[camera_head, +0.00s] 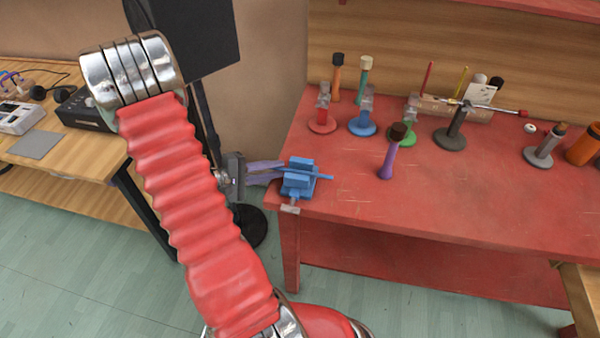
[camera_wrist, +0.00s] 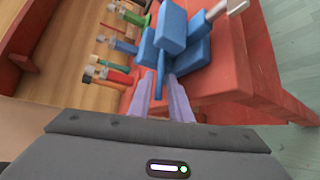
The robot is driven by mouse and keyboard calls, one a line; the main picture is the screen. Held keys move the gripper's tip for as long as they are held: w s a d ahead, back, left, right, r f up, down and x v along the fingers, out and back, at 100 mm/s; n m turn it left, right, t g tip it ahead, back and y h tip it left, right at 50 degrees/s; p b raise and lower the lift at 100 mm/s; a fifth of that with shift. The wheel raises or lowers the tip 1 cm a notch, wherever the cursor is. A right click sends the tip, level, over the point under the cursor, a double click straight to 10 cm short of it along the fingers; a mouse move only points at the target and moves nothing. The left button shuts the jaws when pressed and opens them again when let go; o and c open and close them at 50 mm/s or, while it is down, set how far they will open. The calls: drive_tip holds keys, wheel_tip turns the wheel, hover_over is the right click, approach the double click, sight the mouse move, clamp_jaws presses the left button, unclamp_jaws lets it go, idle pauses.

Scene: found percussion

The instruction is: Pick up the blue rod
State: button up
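The blue rod (camera_head: 325,177) shows at the blue vise (camera_head: 298,178) on the left corner of the red workbench, its far end sticking out to the right. In the wrist view a thin blue rod (camera_wrist: 160,78) runs from the blue vise (camera_wrist: 183,48) toward me. My gripper (camera_head: 282,172) reaches in from the left, beside the vise. In the wrist view my two lavender fingers (camera_wrist: 161,84) are apart, one on each side of the rod's near end. I see no firm grip on it. The middle of the rod is partly hidden by the vise.
On the red workbench (camera_head: 460,195) stand several upright holders with coloured tools. A purple one (camera_head: 388,155) stands nearest the vise on the right. A wooden desk (camera_head: 75,150) with equipment is at the left. The bench's front right area is clear.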

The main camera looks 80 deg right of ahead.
drive_tip(key=shift+c, duration=0.5)
clamp_jaws()
drive_tip(key=shift+a+r, duration=0.1)
drive_tip(key=shift+a+r, duration=0.15)
drive_tip(key=shift+r, duration=0.35)
wheel_tip(320, 180, up, 6)
drive_tip(key=w+a, duration=0.2)
drive_tip(key=a, duration=1.7)
drive_tip(key=shift+a, duration=0.25)
drive_tip(key=shift+f, duration=0.1)
